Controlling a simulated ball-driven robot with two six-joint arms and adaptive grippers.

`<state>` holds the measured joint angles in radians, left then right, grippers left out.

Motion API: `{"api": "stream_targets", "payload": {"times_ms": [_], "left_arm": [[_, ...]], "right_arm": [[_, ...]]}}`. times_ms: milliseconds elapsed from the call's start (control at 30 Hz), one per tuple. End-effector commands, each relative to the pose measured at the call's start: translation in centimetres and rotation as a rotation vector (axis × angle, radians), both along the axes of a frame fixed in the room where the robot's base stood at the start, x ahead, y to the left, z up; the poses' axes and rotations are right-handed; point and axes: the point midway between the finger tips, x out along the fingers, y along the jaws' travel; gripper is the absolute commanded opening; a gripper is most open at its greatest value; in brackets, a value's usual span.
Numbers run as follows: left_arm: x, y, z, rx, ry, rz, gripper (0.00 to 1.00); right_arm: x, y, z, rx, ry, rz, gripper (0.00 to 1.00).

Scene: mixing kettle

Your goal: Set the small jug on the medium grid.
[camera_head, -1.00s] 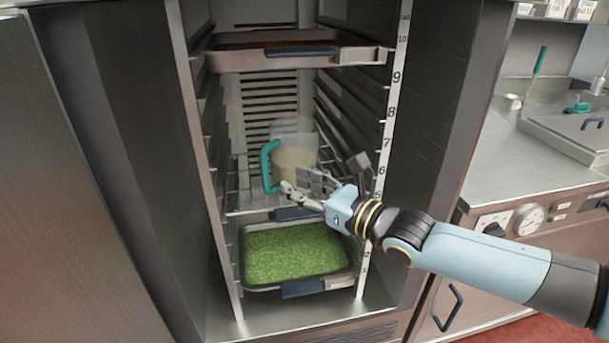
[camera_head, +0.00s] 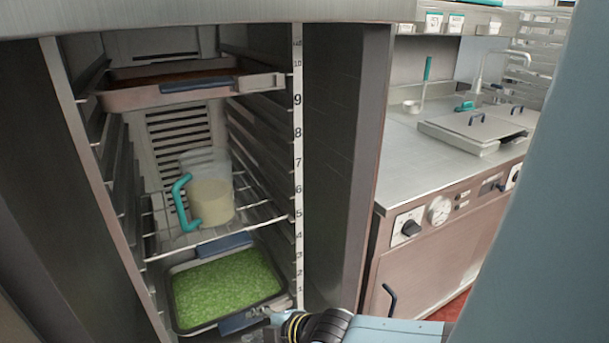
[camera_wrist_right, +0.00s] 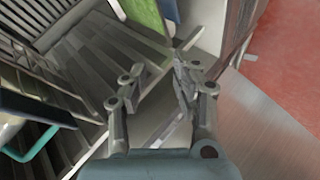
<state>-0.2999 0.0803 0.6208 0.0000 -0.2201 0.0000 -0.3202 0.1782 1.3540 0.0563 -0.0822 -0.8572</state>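A clear jug (camera_head: 210,200) with a teal handle and pale contents stands upright on a wire grid (camera_head: 262,213) inside the open cabinet. The grid sits near mark 5 of the number strip. My right gripper (camera_head: 264,317) is at the bottom of the head view, below and in front of the jug, apart from it. In the right wrist view my right gripper (camera_wrist_right: 157,72) has its fingers spread with nothing between them. The jug's teal handle (camera_wrist_right: 34,146) shows at the left edge there, outside the fingers. My left gripper is not in view.
A tray of green contents (camera_head: 180,322) sits below the grid, close to my right gripper. A tray with brown contents (camera_head: 120,97) is above the jug. The cabinet's side wall (camera_head: 340,150) and a counter (camera_head: 400,170) lie to the right.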

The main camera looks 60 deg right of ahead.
Motion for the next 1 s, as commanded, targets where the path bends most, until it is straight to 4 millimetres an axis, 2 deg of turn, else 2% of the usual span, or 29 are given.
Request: {"api": "stream_targets", "payload": {"times_ms": [33, 67, 100, 167, 200, 300, 400, 500, 567, 867, 1000], "left_arm": [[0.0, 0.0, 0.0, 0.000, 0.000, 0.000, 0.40], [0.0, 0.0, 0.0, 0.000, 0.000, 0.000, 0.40], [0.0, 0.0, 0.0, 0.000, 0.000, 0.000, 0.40], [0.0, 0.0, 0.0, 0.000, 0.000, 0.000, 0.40], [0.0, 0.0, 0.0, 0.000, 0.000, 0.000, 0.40], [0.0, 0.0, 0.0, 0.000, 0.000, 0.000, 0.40], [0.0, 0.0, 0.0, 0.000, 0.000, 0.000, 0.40], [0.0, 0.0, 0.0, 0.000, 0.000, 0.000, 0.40], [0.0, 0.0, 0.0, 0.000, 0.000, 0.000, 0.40], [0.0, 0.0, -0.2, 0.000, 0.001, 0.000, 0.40], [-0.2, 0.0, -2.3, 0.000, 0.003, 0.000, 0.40]], "right_arm": [[-3.7, -0.1, -4.6, 0.084, 0.114, -0.086, 0.29], [-6.0, -0.1, -7.0, 0.136, 0.179, -0.145, 0.29], [-9.2, -0.1, -10.0, 0.198, 0.263, -0.227, 0.29], [-14.2, 0.2, -13.8, 0.279, 0.380, -0.353, 0.29], [-17.5, 0.4, -15.7, 0.323, 0.449, -0.436, 0.29], [-24.8, 1.3, -19.1, 0.400, 0.589, -0.619, 0.29], [-29.9, 1.9, -20.7, 0.438, 0.678, -0.753, 0.29], [-32.6, 2.3, -21.3, 0.455, 0.722, -0.825, 0.29], [-33.3, 2.4, -21.4, 0.458, 0.733, -0.844, 0.29], [-33.5, 2.4, -21.7, 0.459, 0.734, -0.848, 0.29], [-33.6, 2.4, -23.7, 0.457, 0.736, -0.848, 0.29]]}}
